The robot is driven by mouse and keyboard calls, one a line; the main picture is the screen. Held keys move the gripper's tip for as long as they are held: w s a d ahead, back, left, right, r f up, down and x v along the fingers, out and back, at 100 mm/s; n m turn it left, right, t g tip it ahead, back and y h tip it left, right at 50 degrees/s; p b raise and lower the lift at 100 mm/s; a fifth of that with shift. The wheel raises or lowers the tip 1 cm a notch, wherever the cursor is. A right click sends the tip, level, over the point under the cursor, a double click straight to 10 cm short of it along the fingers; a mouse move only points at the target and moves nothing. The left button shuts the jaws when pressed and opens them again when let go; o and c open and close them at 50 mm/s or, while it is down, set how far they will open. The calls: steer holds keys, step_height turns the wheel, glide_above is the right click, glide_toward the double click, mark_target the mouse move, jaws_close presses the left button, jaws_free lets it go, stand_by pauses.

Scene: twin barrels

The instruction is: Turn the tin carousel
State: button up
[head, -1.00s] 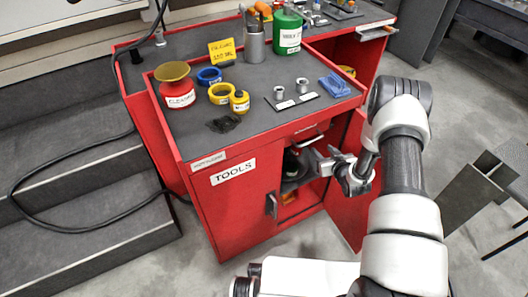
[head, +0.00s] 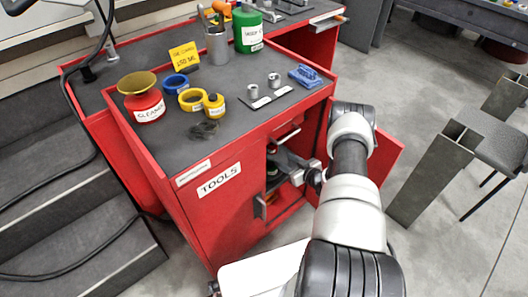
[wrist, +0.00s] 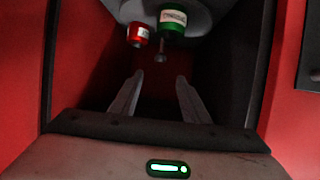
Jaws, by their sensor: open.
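The tin carousel (wrist: 190,14) shows at the top of the wrist view as a grey round plate, partly cut off by the frame. A red tin (wrist: 138,34) and a green tin (wrist: 172,20) are at its near edge, with white labels. A small peg (wrist: 160,50) sticks out below the green tin. My gripper (wrist: 160,80) is open and empty, its two fingers pointing toward the peg and apart from it. In the head view my gripper is at the open front of the red tool cabinet (head: 235,220), its fingers partly hidden; the carousel is mostly hidden there.
The cabinet's red door (head: 385,155) stands open to the right of my arm. Dark side walls narrow the opening in the wrist view. The cabinet top holds tape rolls (head: 192,99), a cleaner tin (head: 141,97) and a green canister (head: 247,30). A chair (head: 490,138) stands right.

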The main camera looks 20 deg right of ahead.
steer(key=b+x, duration=0.4)
steer(key=x, duration=1)
steer(key=shift+w+f, duration=0.1)
steer(key=shift+w, duration=0.1)
jaws_close()
